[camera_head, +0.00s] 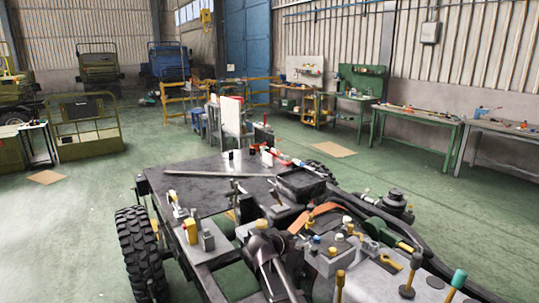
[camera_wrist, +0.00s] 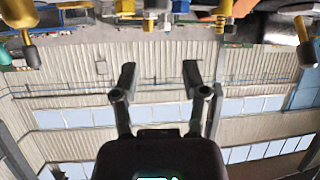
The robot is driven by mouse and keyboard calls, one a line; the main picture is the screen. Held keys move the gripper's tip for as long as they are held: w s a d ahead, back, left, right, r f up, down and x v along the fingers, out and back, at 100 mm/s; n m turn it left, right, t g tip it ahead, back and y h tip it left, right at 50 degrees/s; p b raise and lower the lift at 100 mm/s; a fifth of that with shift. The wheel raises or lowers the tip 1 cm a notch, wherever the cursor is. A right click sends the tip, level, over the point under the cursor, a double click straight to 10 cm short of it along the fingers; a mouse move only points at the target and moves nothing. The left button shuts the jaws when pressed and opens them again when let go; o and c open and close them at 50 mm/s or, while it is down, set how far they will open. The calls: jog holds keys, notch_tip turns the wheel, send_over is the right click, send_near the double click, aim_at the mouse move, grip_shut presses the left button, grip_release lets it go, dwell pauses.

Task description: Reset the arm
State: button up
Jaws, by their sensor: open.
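My gripper (camera_wrist: 158,84) shows in the wrist view with its two dark fingers spread apart and nothing between them. Behind the fingers are only the far corrugated wall and its windows, and this view appears upside down. I cannot make out my gripper with certainty in the head view. The chassis frame (camera_head: 205,188), with a dark flat deck and a large black tyre (camera_head: 140,255) at its left, fills the lower middle of the head view. Tools and small parts lie on it. Some yellow and metallic parts (camera_wrist: 24,35) show along the top edge of the wrist view, apart from the fingers.
A black tray (camera_head: 301,185) sits on the chassis. Upright tools, including a teal-handled one (camera_head: 458,280), stand at the lower right. A green workbench (camera_head: 420,127) lines the right wall. Vehicles stand at the back left. The green floor (camera_head: 70,225) left of the chassis is clear.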

jog(key=s+d+f+n+g+y, duration=0.2)
jog(key=s+f+n+y, duration=0.1)
jog(key=s, duration=0.5)
jog(key=s+d+f+n+g+y, duration=0.2)
jog(key=s+f+n+g+y, duration=0.1)
jog(key=s, duration=0.5)
jog(key=s+d+f+n+g+y, duration=0.3)
jog(key=s+f+y, duration=0.1)
jog(key=s, duration=0.4)
jog(key=shift+f, duration=0.2)
